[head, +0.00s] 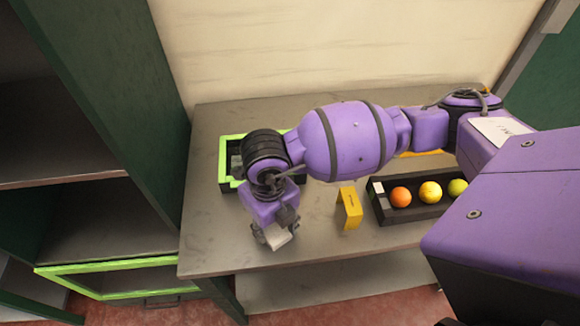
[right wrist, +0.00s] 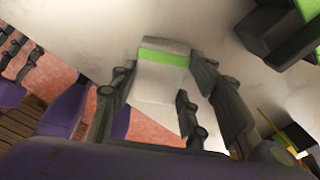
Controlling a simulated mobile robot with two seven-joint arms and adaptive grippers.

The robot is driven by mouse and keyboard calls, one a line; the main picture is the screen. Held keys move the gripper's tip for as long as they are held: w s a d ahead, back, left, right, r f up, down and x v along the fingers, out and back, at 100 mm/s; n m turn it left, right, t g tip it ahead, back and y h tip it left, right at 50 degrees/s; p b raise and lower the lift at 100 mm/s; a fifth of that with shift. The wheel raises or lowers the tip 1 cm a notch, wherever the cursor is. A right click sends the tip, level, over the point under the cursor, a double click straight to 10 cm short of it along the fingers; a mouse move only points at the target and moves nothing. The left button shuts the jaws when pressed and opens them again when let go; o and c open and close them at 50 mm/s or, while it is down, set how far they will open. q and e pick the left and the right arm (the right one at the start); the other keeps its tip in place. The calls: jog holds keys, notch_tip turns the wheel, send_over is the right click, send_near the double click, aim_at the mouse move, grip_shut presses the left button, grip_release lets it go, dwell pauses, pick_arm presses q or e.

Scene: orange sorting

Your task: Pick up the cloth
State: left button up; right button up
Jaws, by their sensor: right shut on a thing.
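The cloth (right wrist: 162,82) is white with a green band and looks folded into a small block. In the right wrist view it sits between the two fingers of my right gripper (right wrist: 160,95), which is shut on it. In the head view my right gripper (head: 274,236) is over the front left part of the table, with the cloth (head: 279,239) showing pale at its fingertips. I cannot tell whether the cloth still touches the tabletop. My left gripper is in neither view.
The grey table (head: 215,250) has a green-rimmed black tray (head: 224,165) at its back left, partly behind my arm. A yellow folded sign (head: 349,208) stands beside a black tray (head: 415,213) holding an orange and two yellowish fruits. Dark green shelving (head: 120,120) rises at the left.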

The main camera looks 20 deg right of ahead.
aim_at(272, 229)
jog(key=shift+w+r, duration=0.1)
jog(key=shift+r, duration=0.5)
notch_tip(272, 229, up, 3)
jog(key=shift+a+f, duration=0.1)
jog(key=shift+f, duration=0.1)
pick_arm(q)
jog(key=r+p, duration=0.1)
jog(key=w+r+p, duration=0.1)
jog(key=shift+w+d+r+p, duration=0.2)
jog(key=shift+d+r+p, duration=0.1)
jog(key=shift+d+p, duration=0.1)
pick_arm(e)
jog(key=s+a+r, duration=0.2)
jog(key=s+r, duration=0.1)
jog(key=s, duration=0.1)
jog(key=s+a+r, duration=0.2)
jog(key=s+r, duration=0.1)
jog(key=s, duration=0.1)
jog(key=s+a+r, duration=0.1)
jog(key=s+r, duration=0.2)
jog(key=s, duration=0.2)
jog(key=shift+a+r, duration=0.15)
jog(key=shift+a, duration=0.25)
